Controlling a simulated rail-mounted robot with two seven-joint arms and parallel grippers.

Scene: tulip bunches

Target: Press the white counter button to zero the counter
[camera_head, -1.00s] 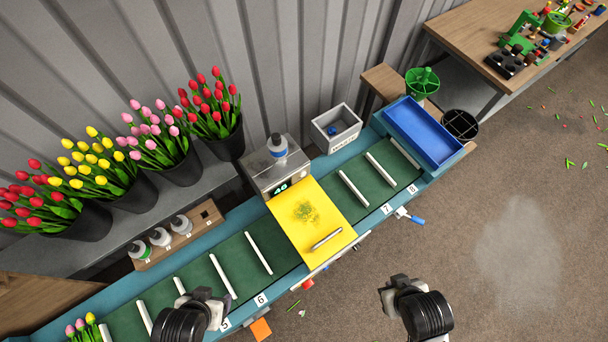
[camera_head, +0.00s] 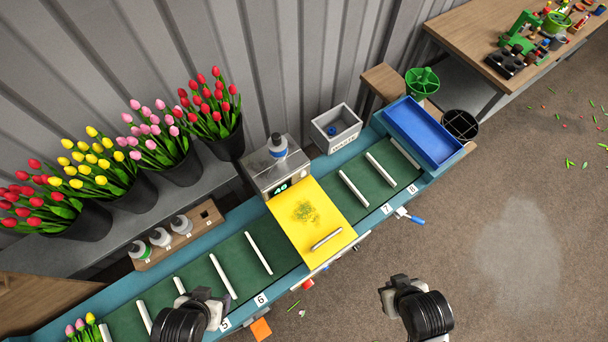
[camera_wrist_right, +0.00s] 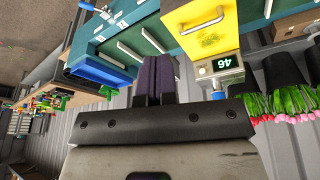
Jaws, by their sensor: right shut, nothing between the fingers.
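The counter is a grey metal box (camera_head: 268,166) behind the yellow hood, with a small lit digit display (camera_head: 281,188) on its front. The display also shows in the right wrist view (camera_wrist_right: 222,63). In the head view my right gripper (camera_head: 388,298) hangs at lower right, well away from the counter. My left gripper (camera_head: 205,296) is at the bottom, near the conveyor's front edge; its fingers cannot be made out.
The yellow hood (camera_head: 318,205) with a bar handle spans the green conveyor (camera_head: 240,255), which has white dividers. A bottle (camera_head: 277,146) stands on the counter box. A grey bin (camera_head: 336,128) and a blue tray (camera_head: 424,132) are to the right. A red button (camera_head: 307,284) is at the front edge.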

